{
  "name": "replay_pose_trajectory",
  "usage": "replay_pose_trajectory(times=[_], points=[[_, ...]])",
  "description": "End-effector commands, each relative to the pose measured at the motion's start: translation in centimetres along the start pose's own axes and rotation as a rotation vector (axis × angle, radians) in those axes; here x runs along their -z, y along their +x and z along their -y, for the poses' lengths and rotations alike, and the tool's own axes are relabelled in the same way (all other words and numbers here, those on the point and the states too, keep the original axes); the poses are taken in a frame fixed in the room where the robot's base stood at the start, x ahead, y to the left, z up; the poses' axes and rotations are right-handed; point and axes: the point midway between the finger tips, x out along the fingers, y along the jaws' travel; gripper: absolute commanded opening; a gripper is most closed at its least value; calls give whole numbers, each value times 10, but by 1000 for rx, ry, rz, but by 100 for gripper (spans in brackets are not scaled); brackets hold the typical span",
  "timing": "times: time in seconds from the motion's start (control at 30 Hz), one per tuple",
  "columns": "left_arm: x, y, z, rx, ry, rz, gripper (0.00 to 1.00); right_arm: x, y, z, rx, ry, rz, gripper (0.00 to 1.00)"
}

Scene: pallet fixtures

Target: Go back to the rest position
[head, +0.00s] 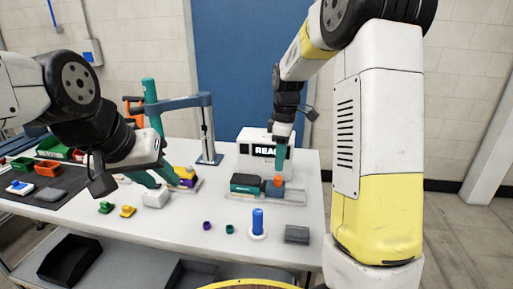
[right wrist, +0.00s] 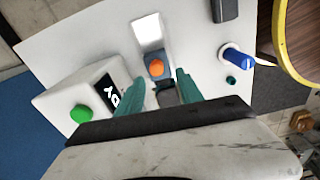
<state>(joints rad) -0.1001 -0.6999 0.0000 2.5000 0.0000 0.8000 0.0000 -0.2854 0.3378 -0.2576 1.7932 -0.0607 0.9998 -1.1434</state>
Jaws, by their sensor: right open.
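My right gripper (head: 281,160) is over the fixture at the table's middle, fingers pointing down. In the right wrist view its teal fingers (right wrist: 158,90) are spread with nothing held between them. Below them is a fixture (head: 265,196) with a dark teal-topped block (head: 246,183) and an orange part (head: 278,182), which also shows in the right wrist view (right wrist: 156,68). My left gripper (head: 166,183) is low at the left, its teal fingers apart near a white block (head: 155,198) and a yellow-and-purple part (head: 185,175). Any contact there cannot be told.
A white box with a lettered display (head: 252,165) stands behind the fixture. A grey-blue post (head: 208,135) rises at the back. A blue cylinder (head: 258,219), a grey block (head: 297,234) and small rings (head: 207,226) are near the front. Coloured bins (head: 47,168) are at far left.

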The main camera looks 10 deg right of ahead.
Motion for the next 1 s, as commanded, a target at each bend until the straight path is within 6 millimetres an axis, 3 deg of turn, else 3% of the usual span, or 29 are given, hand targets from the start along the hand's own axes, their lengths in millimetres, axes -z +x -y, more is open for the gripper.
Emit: replay_pose_trajectory(times=[0.2,0.43,0.7,0.83,1.0], points=[[0,0,0,0,0,0,36,-23,-62,54,-71,309,-149,44],[0,0,0,0,0,0,36,-48,-106,126,-128,661,-316,44],[0,0,0,0,0,0,36,-70,-117,199,-168,1005,-486,44],[0,0,0,0,0,0,36,-74,-116,216,-175,1092,-530,44],[0,0,0,0,0,0,36,-76,-114,222,-176,1129,-547,44]])
